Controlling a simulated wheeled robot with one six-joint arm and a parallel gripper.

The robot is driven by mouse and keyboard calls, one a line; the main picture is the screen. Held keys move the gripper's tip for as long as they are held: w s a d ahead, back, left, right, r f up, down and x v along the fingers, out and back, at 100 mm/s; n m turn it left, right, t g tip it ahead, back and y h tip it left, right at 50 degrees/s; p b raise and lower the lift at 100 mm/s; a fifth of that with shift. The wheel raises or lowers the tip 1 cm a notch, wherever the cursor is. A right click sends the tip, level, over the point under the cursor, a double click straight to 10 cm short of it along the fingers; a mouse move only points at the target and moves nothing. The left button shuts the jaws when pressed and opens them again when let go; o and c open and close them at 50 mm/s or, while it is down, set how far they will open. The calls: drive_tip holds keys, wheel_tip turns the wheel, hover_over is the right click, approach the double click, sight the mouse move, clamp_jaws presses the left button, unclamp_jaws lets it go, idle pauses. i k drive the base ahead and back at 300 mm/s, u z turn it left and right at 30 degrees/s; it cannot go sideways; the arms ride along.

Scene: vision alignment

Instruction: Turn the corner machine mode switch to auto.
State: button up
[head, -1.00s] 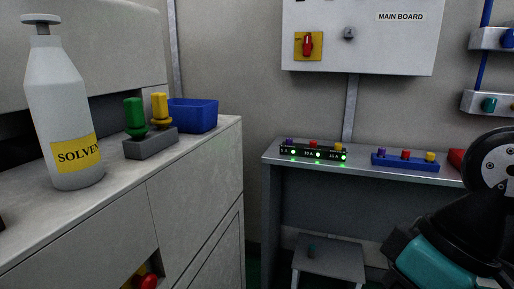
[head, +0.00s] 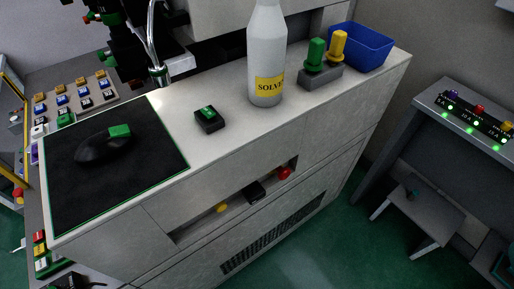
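A pale grey machine cabinet (head: 165,240) fills the middle of the head view. A recess in its front holds a yellow knob (head: 222,208), a black switch-like part (head: 255,191) and a red knob (head: 284,173). I cannot read any mode label, tell which part is the mode switch, or see its setting.
On the cabinet top are a black mat (head: 110,190), a small black box with a green top (head: 209,119), a solvent bottle (head: 265,75), a green-and-yellow-handled block (head: 320,75) and a blue bin (head: 360,46). A grey stool (head: 412,210) stands right. Green floor (head: 300,255) is clear in front.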

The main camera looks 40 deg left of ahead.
sight(253, 193)
drive_tip(key=u, duration=0.45)
drive_tip(key=k, duration=0.95)
drive_tip(key=z, duration=0.55)
